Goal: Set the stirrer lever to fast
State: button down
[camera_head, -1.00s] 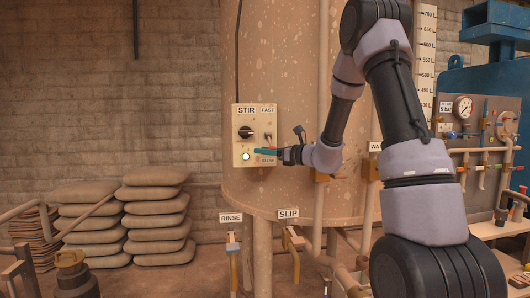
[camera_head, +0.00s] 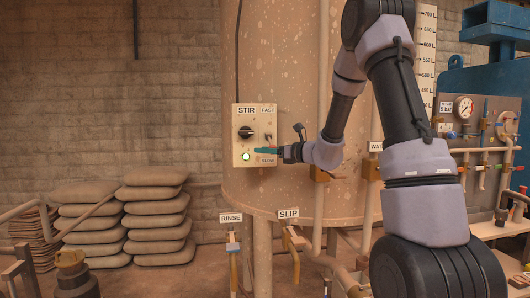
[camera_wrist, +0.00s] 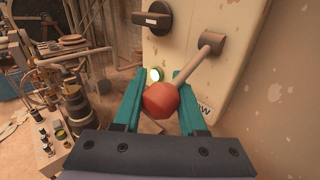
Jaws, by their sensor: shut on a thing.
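The stirrer control box (camera_head: 242,155) is cream, with STIR, FAST (camera_head: 267,110) at top right and SLOW (camera_head: 265,161) at bottom right. The stirrer lever has a grey stem (camera_wrist: 191,67) on a dark pivot (camera_wrist: 212,42) and a red knob (camera_wrist: 160,101). The knob is at the lower part of the box, near the SLOW label. My gripper (camera_head: 257,150) has teal fingers; in the wrist view (camera_wrist: 161,80) they lie on both sides of the knob and are shut on it. In the head view my fingers hide the knob.
A black rotary switch (camera_head: 245,132) and a lit green lamp (camera_head: 246,156) are left of the lever. The box sits on a large tan tank (camera_head: 290,60). RINSE (camera_head: 231,218) and SLIP (camera_head: 288,214) valves are below. Stacked sacks (camera_head: 155,215) stand left.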

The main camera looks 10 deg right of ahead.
jog(key=shift+s+d+r+m+g+h, duration=0.15)
jog(key=shift+r+m+g+h, duration=0.3)
jog(key=shift+r+m+g, duration=0.6)
jog(key=shift+s+a+r+m+g+h, duration=0.15)
jog(key=shift+r+m+g+h, duration=0.35)
jog(key=shift+r+m+g, duration=0.5)
jog(key=shift+s+d+r+m+g+h, duration=0.1)
jog(key=shift+s+r+m+g+h, duration=0.15)
jog(key=shift+r+m+g+h, duration=0.7)
jog(key=shift+r+g+y, duration=0.2)
jog(key=shift+g+y, duration=0.2)
jog(key=shift+g, duration=0.1)
jog(key=shift+c, duration=2.3)
grip_release()
jog(key=v, duration=1)
jog(key=shift+d+r, duration=0.25)
